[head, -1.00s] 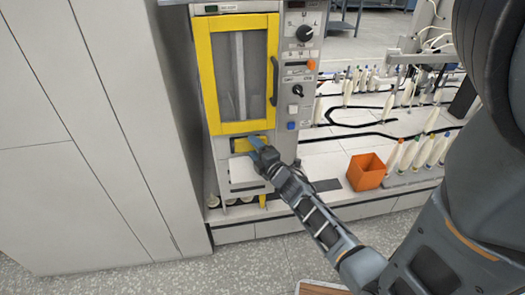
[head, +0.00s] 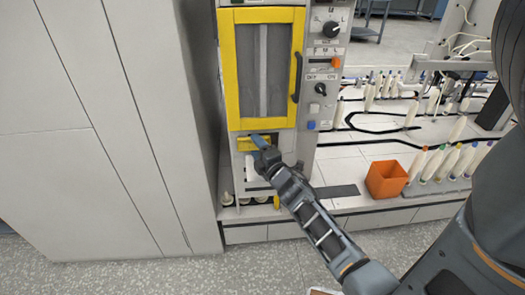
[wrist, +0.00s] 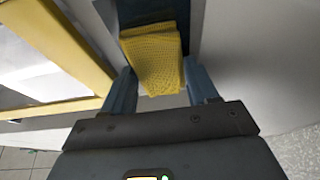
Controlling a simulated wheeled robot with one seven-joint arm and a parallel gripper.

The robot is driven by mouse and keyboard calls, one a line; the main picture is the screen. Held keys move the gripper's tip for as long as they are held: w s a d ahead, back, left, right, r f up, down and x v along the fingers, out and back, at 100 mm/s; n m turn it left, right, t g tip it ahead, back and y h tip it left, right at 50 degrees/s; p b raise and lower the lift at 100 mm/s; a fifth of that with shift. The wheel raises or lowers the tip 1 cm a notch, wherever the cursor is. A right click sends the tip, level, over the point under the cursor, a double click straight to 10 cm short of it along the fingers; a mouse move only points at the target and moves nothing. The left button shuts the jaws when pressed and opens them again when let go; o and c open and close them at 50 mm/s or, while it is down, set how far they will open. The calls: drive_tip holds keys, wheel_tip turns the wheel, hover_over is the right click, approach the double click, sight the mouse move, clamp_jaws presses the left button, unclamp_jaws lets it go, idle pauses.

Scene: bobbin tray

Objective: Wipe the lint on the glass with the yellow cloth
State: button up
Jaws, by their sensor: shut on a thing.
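The yellow cloth (wrist: 155,58) is between the two blue fingers of my gripper (wrist: 161,88), which is shut on it. In the head view the cloth (head: 247,145) and my gripper (head: 260,142) are just below the yellow-framed door of a grey machine. The door's glass (head: 264,70) is above the gripper, with pale and dark vertical bands showing. I cannot make out lint on it. In the wrist view part of the glass (wrist: 38,60) and its yellow frame (wrist: 85,50) are at the left, apart from the cloth.
A dark door handle (head: 296,77) is at the door's right edge, beside a control panel (head: 322,75) with knobs. A tall grey cabinet (head: 120,120) stands close at the left. An orange bin (head: 386,179) and several bobbins are at the right.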

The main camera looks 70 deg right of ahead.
drive_tip(key=shift+w+a+b, duration=0.3)
drive_tip(key=shift+w+b, duration=0.05)
drive_tip(key=shift+w, duration=0.6)
drive_tip(key=shift+s+a+f, duration=0.1)
drive_tip(key=shift+s, duration=0.05)
drive_tip(key=shift+s+a+f+b, duration=0.15)
drive_tip(key=shift+s+a+b, duration=0.2)
drive_tip(key=shift+a+b, duration=0.5)
drive_tip(key=a+b, duration=0.1)
drive_tip(key=s+a+b, duration=0.1)
drive_tip(key=a+b, duration=0.1)
drive_tip(key=shift+s, duration=0.2)
drive_tip(key=shift+s+a+r, duration=0.1)
drive_tip(key=shift+a+r, duration=0.15)
